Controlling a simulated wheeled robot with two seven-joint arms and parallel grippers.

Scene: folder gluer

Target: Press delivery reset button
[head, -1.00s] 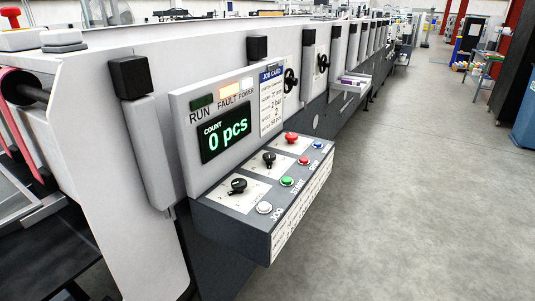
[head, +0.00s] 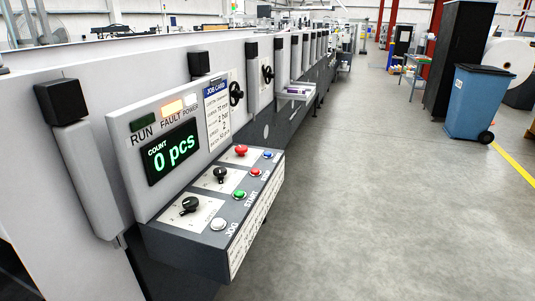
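A grey control box (head: 185,248) juts out from the side of the long machine. On its top are a white JOG button (head: 218,224), a green START button (head: 239,194), a red STOP button (head: 255,171), a blue button (head: 268,155) and a larger red button (head: 241,150). I cannot read a label for the blue button or any delivery reset label. Neither of my grippers is in view.
The machine (head: 150,60) runs away along the left, with handwheels (head: 236,94) and a small shelf (head: 296,91) on its side. The grey floor to the right is open. A blue wheeled bin (head: 478,103) and a black cabinet (head: 458,62) stand at the right.

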